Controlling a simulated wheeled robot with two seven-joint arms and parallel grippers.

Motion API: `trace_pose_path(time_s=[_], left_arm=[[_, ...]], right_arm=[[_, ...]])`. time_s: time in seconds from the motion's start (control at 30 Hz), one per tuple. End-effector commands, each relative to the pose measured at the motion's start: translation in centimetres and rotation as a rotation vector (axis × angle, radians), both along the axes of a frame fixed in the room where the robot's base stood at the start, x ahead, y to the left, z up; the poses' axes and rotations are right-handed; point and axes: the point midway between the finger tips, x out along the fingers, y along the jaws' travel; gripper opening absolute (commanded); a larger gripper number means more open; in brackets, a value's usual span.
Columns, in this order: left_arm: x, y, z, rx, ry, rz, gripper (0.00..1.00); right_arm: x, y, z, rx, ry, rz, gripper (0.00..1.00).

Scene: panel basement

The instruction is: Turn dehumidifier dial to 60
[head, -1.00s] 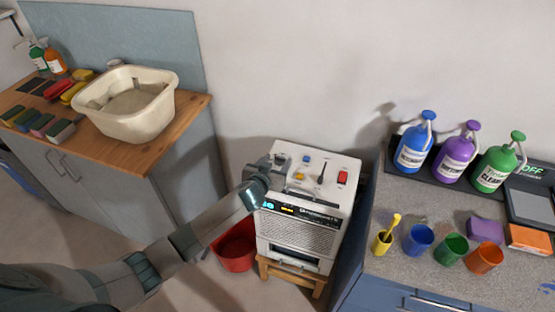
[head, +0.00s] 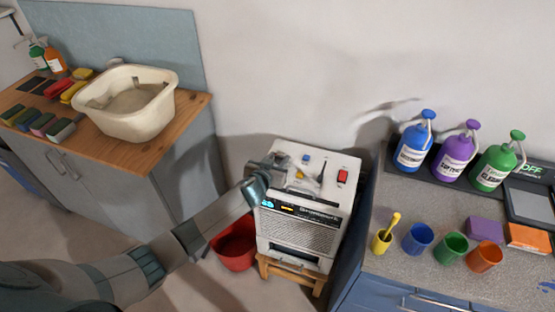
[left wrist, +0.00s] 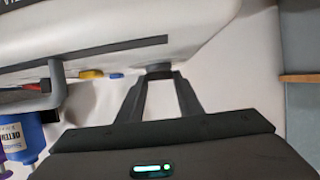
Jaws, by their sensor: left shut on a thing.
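The dehumidifier (head: 303,232) is a white box with a control panel on top, standing on a small wooden stool. Its front display (head: 268,203) shows small cyan digits that I cannot read for sure, with an orange patch beside them. My left gripper (head: 288,178) is over the left part of the panel and hides the dial in the head view. In the left wrist view, the fingers of my left gripper (left wrist: 158,88) are shut on a dark round dial (left wrist: 158,69). The dial's marks are not visible. My right gripper is not in view.
A red switch (head: 342,176), a thin upright lever and small coloured buttons share the panel. A red bucket (head: 234,252) stands left of the dehumidifier. A grey counter (head: 405,205) with bottles and cups is close on the right; a wooden counter with a basin (head: 128,128) is at left.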

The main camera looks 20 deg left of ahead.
Motion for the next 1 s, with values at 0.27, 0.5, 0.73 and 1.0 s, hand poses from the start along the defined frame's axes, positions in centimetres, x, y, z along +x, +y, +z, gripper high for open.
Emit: trace_pose_path(time_s=[0.27, 0.5, 0.73, 1.0], left_arm=[[0.0, 0.3, 0.1, 0.003, 0.000, -0.072, 0.10], [0.1, 0.8, 0.2, 0.005, 0.000, -0.189, 0.10], [0.3, 1.1, 0.1, 0.004, -0.001, -0.310, 0.10], [0.5, 1.5, -0.1, 0.006, -0.001, -0.447, 0.10]], right_arm=[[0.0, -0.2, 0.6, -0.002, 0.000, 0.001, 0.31], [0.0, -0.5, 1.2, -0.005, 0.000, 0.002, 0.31], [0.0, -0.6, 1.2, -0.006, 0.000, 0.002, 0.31], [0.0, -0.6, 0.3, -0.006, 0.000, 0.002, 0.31]])
